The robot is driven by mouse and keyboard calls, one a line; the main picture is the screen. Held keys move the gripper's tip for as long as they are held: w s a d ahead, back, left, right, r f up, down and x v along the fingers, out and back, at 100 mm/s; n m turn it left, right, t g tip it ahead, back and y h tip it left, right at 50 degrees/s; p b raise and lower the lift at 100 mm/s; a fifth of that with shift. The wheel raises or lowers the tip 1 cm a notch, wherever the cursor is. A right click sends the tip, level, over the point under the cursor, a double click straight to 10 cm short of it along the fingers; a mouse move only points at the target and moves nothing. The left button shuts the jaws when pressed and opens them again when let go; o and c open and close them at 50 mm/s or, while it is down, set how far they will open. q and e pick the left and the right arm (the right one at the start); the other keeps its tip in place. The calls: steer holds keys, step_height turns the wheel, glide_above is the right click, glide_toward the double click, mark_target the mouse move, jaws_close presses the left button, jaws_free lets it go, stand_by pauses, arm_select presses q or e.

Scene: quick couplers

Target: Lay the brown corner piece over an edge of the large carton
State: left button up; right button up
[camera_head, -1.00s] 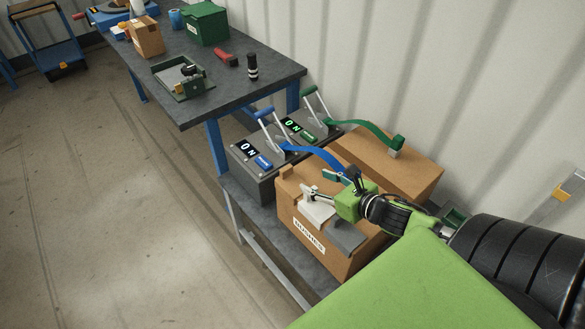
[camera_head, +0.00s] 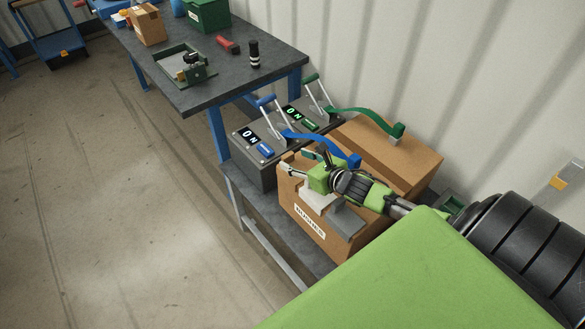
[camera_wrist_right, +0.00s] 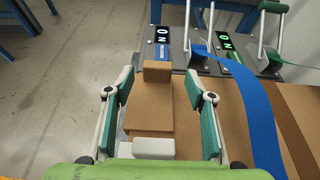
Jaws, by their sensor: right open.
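The large carton (camera_head: 340,255), tan with a white label on its front, stands on the low shelf at the table's end. A brown piece, which I take for the corner piece, shows in the wrist view (camera_wrist_right: 150,105) between my right fingers, along the carton's left edge. Its exact seating on the edge is hard to tell. A white piece (camera_head: 314,203) and a grey piece (camera_head: 347,221) lie over the carton's front edge. My right gripper (camera_head: 297,163) is open above the far left end of the carton; it also shows in the wrist view (camera_wrist_right: 165,75). My left gripper is not seen.
A blue strap (camera_head: 325,143) runs from a lever box (camera_head: 255,165) across the carton close to my gripper. A green strap (camera_head: 370,118) lies over a second carton (camera_head: 405,160) near the wall. The dark table (camera_head: 225,90) holds several items. The floor at left is clear.

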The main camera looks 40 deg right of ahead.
mark_target(290, 157)
steer(key=shift+a+x, duration=0.2)
steer(key=shift+x, duration=1.7)
steer(key=shift+r, duration=0.1)
steer(key=c, duration=1.2)
step_height(290, 157, up, 10)
